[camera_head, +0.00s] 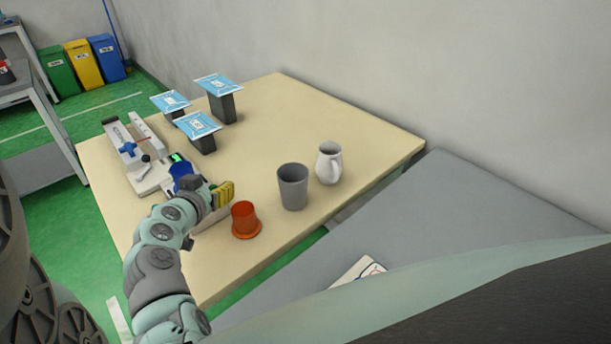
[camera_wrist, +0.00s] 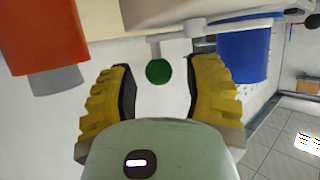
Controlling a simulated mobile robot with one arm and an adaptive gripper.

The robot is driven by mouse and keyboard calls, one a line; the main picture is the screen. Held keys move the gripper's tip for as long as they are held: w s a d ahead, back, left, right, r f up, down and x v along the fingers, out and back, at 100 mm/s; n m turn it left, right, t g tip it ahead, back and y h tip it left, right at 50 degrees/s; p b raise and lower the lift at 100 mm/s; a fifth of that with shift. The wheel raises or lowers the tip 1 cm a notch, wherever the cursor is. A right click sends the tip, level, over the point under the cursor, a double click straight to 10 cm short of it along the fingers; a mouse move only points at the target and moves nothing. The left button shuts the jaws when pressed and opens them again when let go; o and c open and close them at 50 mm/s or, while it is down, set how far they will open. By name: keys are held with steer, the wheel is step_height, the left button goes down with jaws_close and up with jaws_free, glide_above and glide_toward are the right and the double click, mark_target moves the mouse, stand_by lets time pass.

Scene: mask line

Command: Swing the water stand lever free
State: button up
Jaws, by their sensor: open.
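A green ball knob (camera_wrist: 158,71) on a pale stem, which looks like the lever's end, shows between my fingertips in the wrist view, with gaps on both sides. My gripper (camera_wrist: 160,72) is open, with yellow ribbed fingers. In the head view my gripper (camera_head: 222,194) is low over the table's left half, beside an upturned orange cup (camera_head: 245,217). A blue container (camera_head: 182,170) stands just behind my wrist; a blue body (camera_wrist: 245,52) shows right of the knob in the wrist view. My arm hides much of the stand in the head view.
A white device with a blue knob (camera_head: 128,150) stands at the table's left. Several dark holders with blue packs (camera_head: 197,126) stand behind. A grey cup (camera_head: 292,186) and white jug (camera_head: 329,163) stand to the right. The table's (camera_head: 360,130) back right is clear.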

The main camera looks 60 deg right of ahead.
steer(key=shift+d+f, duration=0.1)
steer(key=shift+d, duration=0.2)
steer(key=shift+w+a, duration=0.1)
jaws_close()
stand_by(0.4)
